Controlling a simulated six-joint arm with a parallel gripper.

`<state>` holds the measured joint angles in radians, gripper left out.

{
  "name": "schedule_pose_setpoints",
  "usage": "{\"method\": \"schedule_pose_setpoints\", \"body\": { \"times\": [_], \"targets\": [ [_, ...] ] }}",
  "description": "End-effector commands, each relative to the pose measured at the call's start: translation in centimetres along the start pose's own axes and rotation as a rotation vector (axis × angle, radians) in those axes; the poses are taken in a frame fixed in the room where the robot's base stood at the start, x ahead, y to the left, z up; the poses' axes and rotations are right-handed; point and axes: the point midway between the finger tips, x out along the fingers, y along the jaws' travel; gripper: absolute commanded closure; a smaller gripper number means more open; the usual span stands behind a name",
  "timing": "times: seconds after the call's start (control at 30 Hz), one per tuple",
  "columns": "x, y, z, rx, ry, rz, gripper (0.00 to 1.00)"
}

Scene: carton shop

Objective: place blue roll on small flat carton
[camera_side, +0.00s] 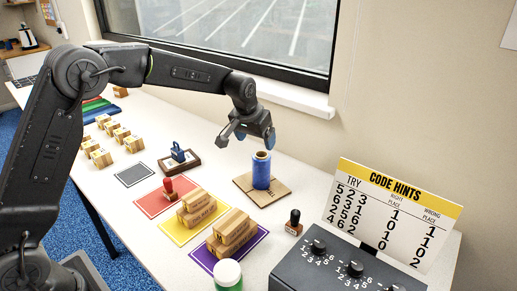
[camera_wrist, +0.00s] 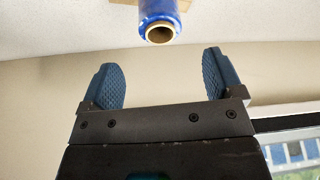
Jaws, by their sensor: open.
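The blue roll (camera_side: 261,172) stands upright on a small flat carton (camera_side: 242,183) near the back of the table. In the wrist view the roll (camera_wrist: 159,20) shows end-on at the top, with its brown core facing me. A bit of the carton (camera_wrist: 206,10) shows behind it. My gripper (camera_side: 248,134) is above and slightly left of the roll, apart from it. Its jaws (camera_wrist: 165,80) are open, with nothing between them.
Cartons lie on yellow (camera_side: 171,231) and purple (camera_side: 203,259) mats, and a red stamp (camera_side: 169,190) stands on a red mat. A black-handled stamp (camera_side: 294,222), a dial box (camera_side: 320,270) and a hint board (camera_side: 392,215) are at right.

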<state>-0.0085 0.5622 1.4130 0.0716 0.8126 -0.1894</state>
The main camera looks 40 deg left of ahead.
Motion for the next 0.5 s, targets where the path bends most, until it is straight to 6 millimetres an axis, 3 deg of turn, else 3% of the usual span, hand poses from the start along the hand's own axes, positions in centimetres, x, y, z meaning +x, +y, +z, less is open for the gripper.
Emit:
{"method": "schedule_pose_setpoints", "body": {
  "times": [0.37,0.5],
  "targets": [
    [-2.0,0.0,0.3,0.002,0.002,0.001,0.14],
    [-5.9,-0.4,2.1,0.014,0.020,0.009,0.14]
  ]
}}
